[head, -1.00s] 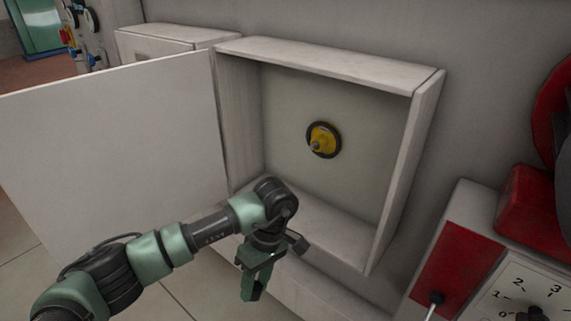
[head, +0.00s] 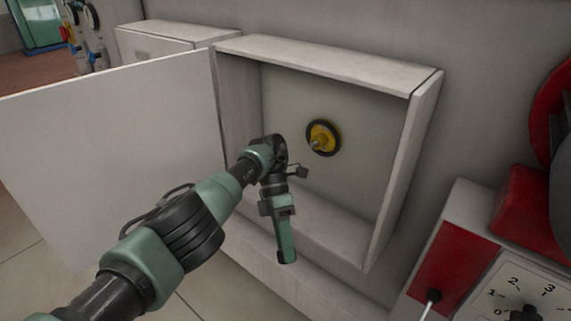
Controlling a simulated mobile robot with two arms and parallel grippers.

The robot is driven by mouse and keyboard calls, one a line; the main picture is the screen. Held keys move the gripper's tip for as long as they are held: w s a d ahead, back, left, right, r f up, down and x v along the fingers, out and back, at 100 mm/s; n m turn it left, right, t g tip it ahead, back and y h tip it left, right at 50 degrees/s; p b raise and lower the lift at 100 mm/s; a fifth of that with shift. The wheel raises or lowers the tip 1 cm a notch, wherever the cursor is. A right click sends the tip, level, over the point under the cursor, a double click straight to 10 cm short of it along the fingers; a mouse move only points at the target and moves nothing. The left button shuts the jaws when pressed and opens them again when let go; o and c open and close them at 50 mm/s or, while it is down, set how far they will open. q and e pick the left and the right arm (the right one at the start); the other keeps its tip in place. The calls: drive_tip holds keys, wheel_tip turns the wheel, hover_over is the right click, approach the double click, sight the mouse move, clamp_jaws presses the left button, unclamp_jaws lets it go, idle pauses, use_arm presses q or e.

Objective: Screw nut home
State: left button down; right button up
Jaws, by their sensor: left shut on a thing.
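A yellow disc with a black rim (head: 323,138) is on the back wall inside the open white box (head: 330,58). A short greyish spindle (head: 317,143) sticks out of its middle, and I see no nut clearly on it. My left gripper (head: 287,258) points down in front of the box's lower edge, below and to the left of the disc and apart from it. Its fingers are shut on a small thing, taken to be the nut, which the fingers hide. My right gripper is not in view.
The box's white door (head: 110,160) stands open to the left. The box's side wall (head: 408,170) bounds the opening on the right. A red and white panel with a dial (head: 528,312) stands at the lower right. The space before the disc is clear.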

use_arm(q)
drive_tip(key=w+r+n+t+h+p, duration=0.2)
drive_tip(key=w+r+n+t+h, duration=0.2)
drive_tip(key=n+t, duration=0.7)
drive_tip(key=w+r+n+t+h+p, duration=0.1)
drive_tip(key=w+r+n+t+h, duration=0.2)
drive_tip(key=w+r+n+t, duration=0.6)
drive_tip(key=a+r+n+t, duration=0.1)
drive_tip(key=n+t, duration=0.1)
drive_tip(key=n, duration=0.3)
drive_tip(key=shift+h+p, duration=0.35)
drive_tip(key=shift+h, duration=0.05)
drive_tip(key=shift+s+d, duration=0.1)
drive_tip(key=shift+m, duration=0.3)
drive_tip(key=shift+x, duration=3)
drive_tip(key=shift+r, duration=0.1)
